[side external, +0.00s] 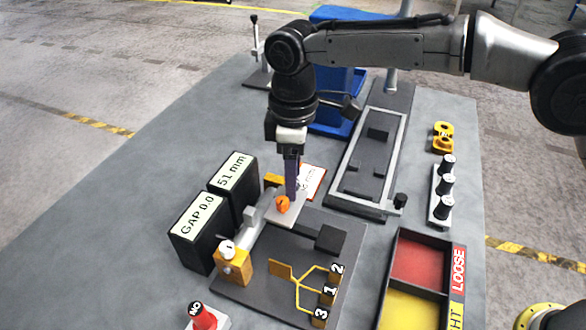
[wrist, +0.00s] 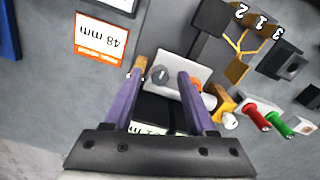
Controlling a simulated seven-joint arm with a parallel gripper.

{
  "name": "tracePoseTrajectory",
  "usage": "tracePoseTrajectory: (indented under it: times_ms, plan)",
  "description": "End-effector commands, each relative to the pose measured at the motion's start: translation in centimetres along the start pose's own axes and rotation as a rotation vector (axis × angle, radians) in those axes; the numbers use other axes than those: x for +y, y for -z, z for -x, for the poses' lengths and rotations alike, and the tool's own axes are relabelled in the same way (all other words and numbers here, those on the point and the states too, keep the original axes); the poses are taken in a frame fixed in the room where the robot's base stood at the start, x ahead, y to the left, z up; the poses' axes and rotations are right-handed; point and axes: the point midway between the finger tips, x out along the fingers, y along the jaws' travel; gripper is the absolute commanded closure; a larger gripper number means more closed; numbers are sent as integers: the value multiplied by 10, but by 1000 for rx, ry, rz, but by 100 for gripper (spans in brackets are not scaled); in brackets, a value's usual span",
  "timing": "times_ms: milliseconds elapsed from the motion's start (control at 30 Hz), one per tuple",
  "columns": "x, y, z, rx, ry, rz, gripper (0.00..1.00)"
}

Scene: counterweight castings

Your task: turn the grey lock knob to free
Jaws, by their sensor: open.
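The grey lock knob (wrist: 160,75) is a small round dial with a dark mark, on a pale plate (wrist: 181,60) in the wrist view. In that view it appears between the fingertips of my gripper (wrist: 160,70), which is open, with two purple fingers apart. I cannot tell whether the fingers touch it. In the side view my gripper (side external: 291,192) points down over the pale plate (side external: 287,212), and the grey knob is hidden there. An orange knob (side external: 283,204) stands on the same plate, just in front of the fingers; in the wrist view the right finger partly covers it.
Two black display boxes read "GAP 0.0" (side external: 196,230) and "51 mm" (side external: 234,176), left of the fixture. A card (wrist: 102,38) reads "48 mm". An orange block (side external: 233,266) carries a white dial. A red and yellow bin (side external: 446,270) stands right.

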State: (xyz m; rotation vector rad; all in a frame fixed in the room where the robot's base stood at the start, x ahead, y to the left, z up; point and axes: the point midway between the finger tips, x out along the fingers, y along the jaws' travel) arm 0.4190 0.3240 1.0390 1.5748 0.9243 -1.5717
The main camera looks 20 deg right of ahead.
Motion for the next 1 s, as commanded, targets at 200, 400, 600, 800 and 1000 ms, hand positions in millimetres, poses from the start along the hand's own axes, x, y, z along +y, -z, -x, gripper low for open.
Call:
tracePoseTrajectory:
  times_ms: [200, 400, 600, 800, 1000]
  plan:
    - [0, 1, 16, 2, -1, 0, 44]
    - [0, 1, 57, 5, -2, 0, 44]
    - [1, 2, 99, 4, -2, 0, 44]
    - [1, 2, 125, 2, -1, 0, 44]
    - [0, 0, 136, 1, -1, 0, 44]
